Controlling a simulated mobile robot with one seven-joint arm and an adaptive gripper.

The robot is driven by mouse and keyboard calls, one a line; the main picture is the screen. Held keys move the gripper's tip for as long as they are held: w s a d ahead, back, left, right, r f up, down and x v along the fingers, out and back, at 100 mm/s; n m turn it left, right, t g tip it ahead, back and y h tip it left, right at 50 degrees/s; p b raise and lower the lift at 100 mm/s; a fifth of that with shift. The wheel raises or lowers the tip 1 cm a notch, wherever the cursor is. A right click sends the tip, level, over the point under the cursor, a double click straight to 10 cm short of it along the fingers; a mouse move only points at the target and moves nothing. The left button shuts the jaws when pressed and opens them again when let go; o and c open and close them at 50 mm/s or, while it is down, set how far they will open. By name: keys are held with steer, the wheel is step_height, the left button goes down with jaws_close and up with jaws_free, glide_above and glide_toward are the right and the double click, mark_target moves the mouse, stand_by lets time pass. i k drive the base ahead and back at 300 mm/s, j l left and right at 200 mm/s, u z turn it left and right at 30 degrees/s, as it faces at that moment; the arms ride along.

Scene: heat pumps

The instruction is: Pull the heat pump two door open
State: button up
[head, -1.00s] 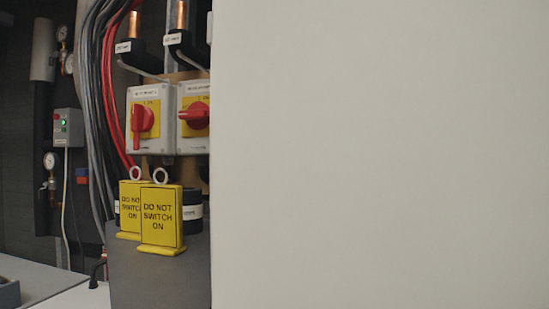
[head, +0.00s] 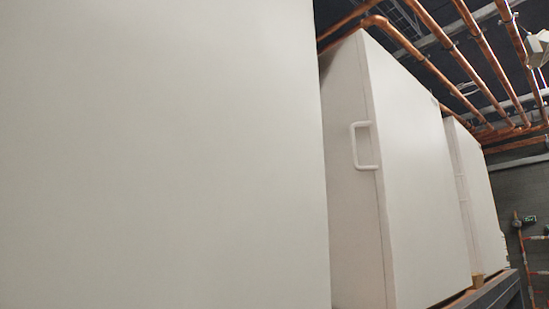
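A tall white cabinet (head: 415,175) stands right of centre, with a white D-shaped handle (head: 355,147) on its narrow left face (head: 347,220). That face looks closed, with no visible gap. No label shows, so I cannot tell whether this is heat pump two. A large plain white panel (head: 160,155) fills the left half of the view, close to me, and hides what lies behind it. My gripper is not in view.
Further white cabinets (head: 478,195) stand beyond, in a row going back to the right, on a dark raised frame (head: 500,288). Copper pipes (head: 430,68) run overhead. A grey wall (head: 520,180) with a small green sign (head: 529,219) is at the far right.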

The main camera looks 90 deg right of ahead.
mark_target(427, 258)
steer(key=k+z, duration=0.25)
steer(key=z, duration=0.2)
steer(key=k+l+z, duration=0.1)
steer(key=k+z, duration=0.3)
steer(key=i+z, duration=0.1)
steer(key=z, duration=2.05)
